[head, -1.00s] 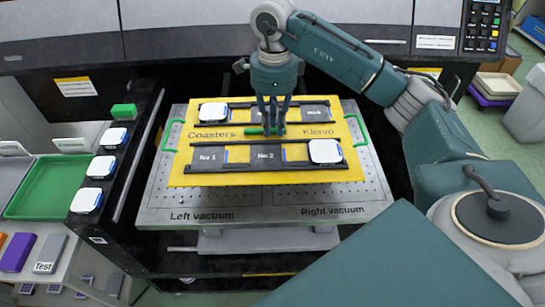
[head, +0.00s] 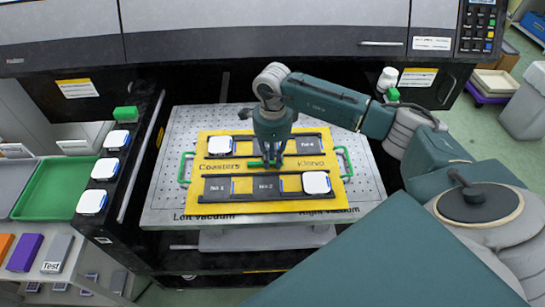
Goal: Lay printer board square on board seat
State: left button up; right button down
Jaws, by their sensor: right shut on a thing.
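The printer board (head: 300,209) is yellow, marked "Coasters" and "Klervo", with black rails, grey numbered slots and green handles at both ends. White coasters lie in its back left (head: 220,146) and front right (head: 316,183) slots. My right gripper (head: 266,160) is shut on the green grip at the board's middle; its fingers partly hide that grip. The board is over the grey perforated vacuum table (head: 175,150), near its front, partly covering the "Left vacuum" and "Right vacuum" labels. No separate board seat shows clearly. I cannot tell whether the board touches the table. My left gripper is not in view.
The dark printer body (head: 250,35) stands behind the table. A black ledge on the left holds several white coasters (head: 104,169) and a green block (head: 125,113). A green tray (head: 55,188) lies further left. A white bottle (head: 387,78) stands behind my right arm.

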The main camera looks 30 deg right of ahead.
aim_at(273, 163)
jog(key=shift+f, duration=0.15)
jog(key=c, duration=1.6)
grip_release()
jog(key=shift+r, duration=0.45)
notch_tip(273, 163, up, 12)
jog(key=b, duration=0.2)
jog(key=shift+s+f+b, duration=0.1)
jog(key=shift+f+b, duration=0.15)
jog(key=shift+b, duration=0.15)
